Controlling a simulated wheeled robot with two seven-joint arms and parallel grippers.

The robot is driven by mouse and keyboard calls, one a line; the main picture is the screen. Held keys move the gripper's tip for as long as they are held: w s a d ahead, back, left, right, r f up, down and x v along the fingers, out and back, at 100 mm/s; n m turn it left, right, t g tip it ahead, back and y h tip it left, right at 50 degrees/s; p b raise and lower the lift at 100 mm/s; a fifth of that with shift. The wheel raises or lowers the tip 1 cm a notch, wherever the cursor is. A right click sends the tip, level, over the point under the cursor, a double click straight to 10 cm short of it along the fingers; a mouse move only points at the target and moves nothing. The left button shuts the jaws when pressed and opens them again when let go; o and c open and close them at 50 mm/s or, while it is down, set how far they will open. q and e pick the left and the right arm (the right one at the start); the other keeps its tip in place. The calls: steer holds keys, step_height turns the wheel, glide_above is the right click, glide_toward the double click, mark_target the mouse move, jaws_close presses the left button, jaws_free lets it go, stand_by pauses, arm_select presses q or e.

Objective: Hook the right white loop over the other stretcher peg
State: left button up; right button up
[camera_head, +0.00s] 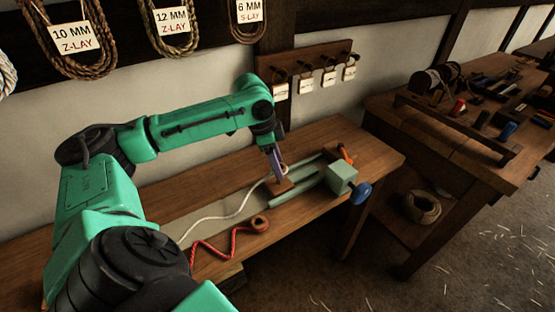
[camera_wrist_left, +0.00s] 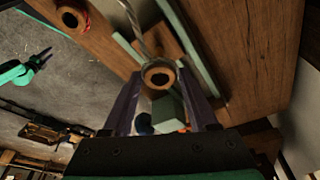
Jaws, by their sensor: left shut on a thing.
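My left gripper (camera_head: 278,163) is shut on the eye end of the white rope, above the stretcher. In the left wrist view, the round wooden-looking white loop (camera_wrist_left: 158,75) sits between the fingers, with the rope leading up from it. In the head view the white rope (camera_head: 222,217) trails back left along the bench. The stretcher has pale green rails (camera_head: 293,193), a brown wooden slide (camera_head: 282,186), a green block (camera_head: 341,177) and a blue knob (camera_head: 361,193). I cannot make out its pegs clearly. At the wrist view's left edge, a teal piece with dark prongs (camera_wrist_left: 38,60) looks like my right gripper.
A red rope (camera_head: 212,250) with a round eye (camera_head: 260,223) lies at the bench's front. An orange part (camera_head: 345,153) is at the stretcher's far end. Tagged hooks (camera_head: 305,83) line the wall behind. A second bench (camera_head: 450,150) with tools stands right.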

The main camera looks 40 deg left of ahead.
arm_select(q)
steer(key=shift+f, duration=0.7)
steer(key=shift+f+b, duration=0.75)
steer(key=shift+f, duration=0.75)
steer(key=o, duration=1.4)
steer(key=shift+r, duration=0.1)
steer(key=p+v, duration=0.1)
steer(key=v, duration=1.3)
steer(key=shift+r, duration=0.2)
